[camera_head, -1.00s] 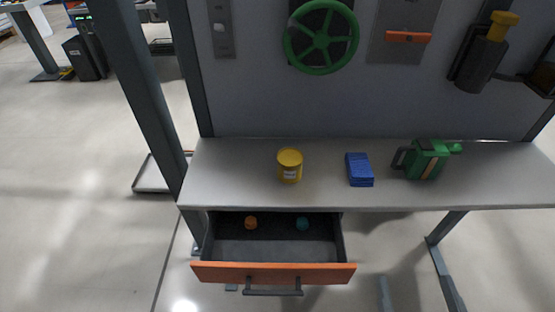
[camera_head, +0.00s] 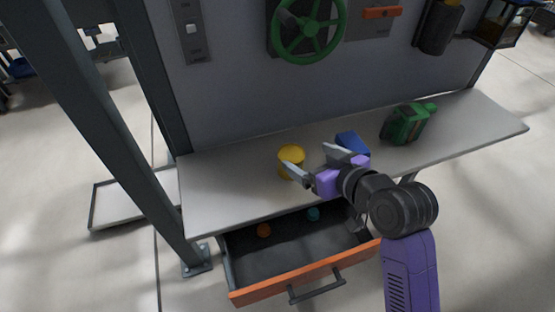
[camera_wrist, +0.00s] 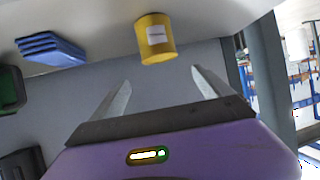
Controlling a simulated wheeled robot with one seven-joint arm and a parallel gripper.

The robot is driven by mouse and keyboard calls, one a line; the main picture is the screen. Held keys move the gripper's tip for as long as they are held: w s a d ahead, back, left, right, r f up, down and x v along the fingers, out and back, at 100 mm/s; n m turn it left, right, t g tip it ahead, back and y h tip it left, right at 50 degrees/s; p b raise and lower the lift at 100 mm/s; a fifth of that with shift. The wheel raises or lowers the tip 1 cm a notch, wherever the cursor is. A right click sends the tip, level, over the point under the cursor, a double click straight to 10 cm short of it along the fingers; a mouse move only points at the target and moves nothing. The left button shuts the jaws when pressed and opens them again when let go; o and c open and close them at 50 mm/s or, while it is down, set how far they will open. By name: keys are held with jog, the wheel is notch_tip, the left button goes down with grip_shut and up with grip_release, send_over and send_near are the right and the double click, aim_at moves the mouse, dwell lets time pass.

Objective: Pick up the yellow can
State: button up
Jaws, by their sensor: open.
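The yellow can (camera_head: 290,155) stands upright on the grey workbench shelf (camera_head: 222,180). My gripper (camera_head: 312,163) is open, with its fingers near the can on its right side, partly covering its lower part. In the wrist view, the can (camera_wrist: 155,38) with its white label appears upside down, beyond the open fingertips (camera_wrist: 165,82) and a little left of the middle between them. Nothing is between the fingers in that view. I cannot tell from the head view whether a finger touches the can.
A blue block (camera_head: 352,142) lies behind my gripper, and a green canister (camera_head: 407,123) stands further right. A green wheel (camera_head: 309,30) is on the back panel.

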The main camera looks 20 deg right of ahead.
aim_at(293, 155)
jog(key=x, duration=0.2)
jog(key=f+x, duration=0.1)
jog(key=x, duration=0.4)
jog(key=shift+a+f, duration=0.15)
jog(key=shift+f, duration=0.15)
jog(key=shift+r, duration=0.1)
jog(key=c, duration=1.9)
